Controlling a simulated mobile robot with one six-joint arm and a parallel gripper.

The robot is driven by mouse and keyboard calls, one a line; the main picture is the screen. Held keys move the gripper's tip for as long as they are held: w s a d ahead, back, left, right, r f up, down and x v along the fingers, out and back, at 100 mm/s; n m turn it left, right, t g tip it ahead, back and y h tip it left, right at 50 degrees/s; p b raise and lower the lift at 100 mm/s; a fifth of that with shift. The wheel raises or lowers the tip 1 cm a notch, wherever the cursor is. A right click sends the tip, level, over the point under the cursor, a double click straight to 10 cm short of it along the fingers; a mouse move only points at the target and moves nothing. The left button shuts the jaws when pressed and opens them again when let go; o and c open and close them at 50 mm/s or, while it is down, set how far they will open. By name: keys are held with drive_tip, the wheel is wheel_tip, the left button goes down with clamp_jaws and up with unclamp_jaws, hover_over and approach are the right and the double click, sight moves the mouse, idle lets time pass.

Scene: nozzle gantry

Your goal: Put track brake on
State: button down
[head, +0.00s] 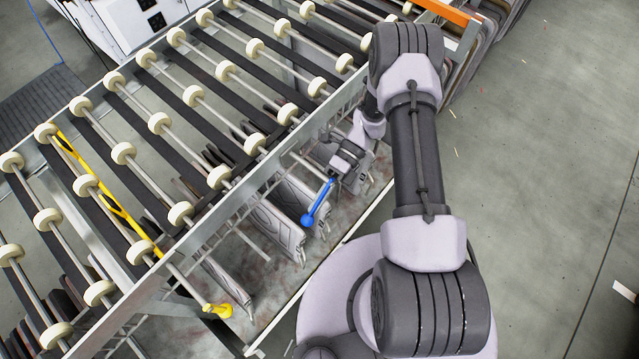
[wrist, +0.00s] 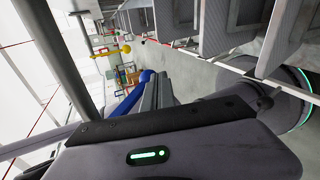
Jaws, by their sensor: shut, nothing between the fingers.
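A blue lever with a round knob (head: 318,203) sticks out from under the side rail of the roller track, pointing down and left. It also shows in the wrist view (wrist: 128,98), just beside my fingers. My gripper (head: 335,175) is shut at the upper end of the blue lever with nothing held; I cannot tell whether it touches the lever. A yellow lever (head: 218,310) ends in a yellow knob at the lower left of the track; a yellow knob also shows in the wrist view (wrist: 125,48). No label shows which lever is the track brake.
The roller track (head: 190,95), with cream wheels on rods, fills the upper left. Grey panels (head: 280,215) stand upright beneath its side rail, close to my gripper. A white cabinet (head: 140,25) stands behind. Open floor (head: 560,150) lies to the right.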

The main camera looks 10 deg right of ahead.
drive_tip(key=shift+s+a+r+g+y+b, duration=0.55)
drive_tip(key=shift+g+y+b, duration=0.2)
drive_tip(key=shift+y, duration=0.2)
drive_tip(key=shift+s+a+r+g+y+b, duration=0.5)
drive_tip(key=shift+a+g+y+b, duration=0.2)
drive_tip(key=shift+y, duration=0.25)
drive_tip(key=shift+r, duration=0.15)
